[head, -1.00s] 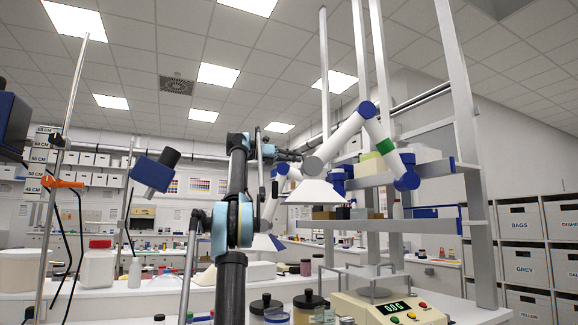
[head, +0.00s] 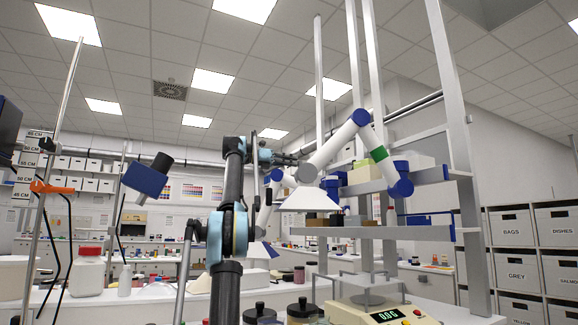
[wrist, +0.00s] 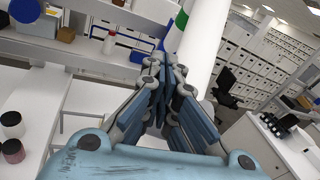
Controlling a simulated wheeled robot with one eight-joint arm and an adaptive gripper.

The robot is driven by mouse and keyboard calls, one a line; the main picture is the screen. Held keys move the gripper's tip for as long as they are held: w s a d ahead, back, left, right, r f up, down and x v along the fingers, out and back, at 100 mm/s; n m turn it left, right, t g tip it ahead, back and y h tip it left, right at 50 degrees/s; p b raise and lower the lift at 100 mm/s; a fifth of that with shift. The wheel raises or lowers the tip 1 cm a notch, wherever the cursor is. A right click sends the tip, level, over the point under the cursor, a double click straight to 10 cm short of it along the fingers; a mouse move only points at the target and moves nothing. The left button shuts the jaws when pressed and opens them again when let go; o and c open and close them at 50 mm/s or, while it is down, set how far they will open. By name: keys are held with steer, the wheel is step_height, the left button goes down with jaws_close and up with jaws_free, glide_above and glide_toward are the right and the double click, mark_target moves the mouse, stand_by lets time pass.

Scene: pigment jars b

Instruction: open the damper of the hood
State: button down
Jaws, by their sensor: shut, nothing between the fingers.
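The hood (head: 308,200) is a white cone on a jointed white extraction arm with blue joints, right of centre in the head view. A green band (head: 379,153), which may be the damper, sits on its sloping white tube. My gripper (head: 293,160) is shut and empty, left of the tube in the head view. In the wrist view its fingers (wrist: 163,75) point toward the white tube (wrist: 203,45). I cannot tell whether they touch it.
A metal shelf frame (head: 440,232) with boxes stands behind the hood arm. A scale (head: 385,314) and dark-lidded jars (head: 258,312) are below. A stand rod with an orange clamp (head: 48,188) is at left. Labelled storage boxes (head: 511,228) line the right.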

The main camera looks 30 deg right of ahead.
steer(key=shift+w+a+f+t, duration=0.65)
steer(key=shift+a+f, duration=0.2)
steer(key=shift+a, duration=2.7)
steer(key=shift+w+a+f+t, duration=0.55)
steer(key=shift+w+a+f, duration=0.25)
steer(key=shift+a, duration=2.7)
steer(key=r+x, duration=0.1)
steer(key=x, duration=1.2)
steer(key=shift+d+m, duration=0.3)
steer(key=shift+d, duration=0.15)
steer(key=shift+s+f, duration=0.1)
